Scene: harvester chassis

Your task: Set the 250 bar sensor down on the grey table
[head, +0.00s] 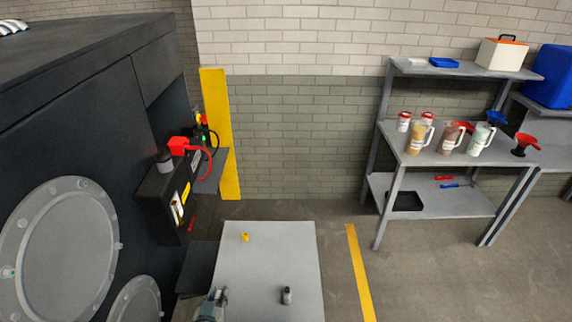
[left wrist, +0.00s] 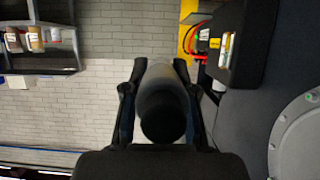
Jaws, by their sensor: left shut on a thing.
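My left gripper (head: 218,296) shows at the bottom edge of the head view, over the near left part of the grey table (head: 270,262). In the left wrist view, the left gripper (left wrist: 160,95) is shut on a grey cylinder with a black end, which I take to be the 250 bar sensor (left wrist: 161,88). No label on it can be read. In the head view I cannot make out the held sensor. A small dark and grey cylinder (head: 287,296) stands on the table, right of the gripper. My right gripper is not in view.
A small yellow part (head: 245,237) sits near the table's far left. The middle of the tabletop is bare. The dark chassis (head: 90,130) rises at the left, with a black box (head: 160,195) on its side. A grey shelf rack (head: 440,145) stands at the right.

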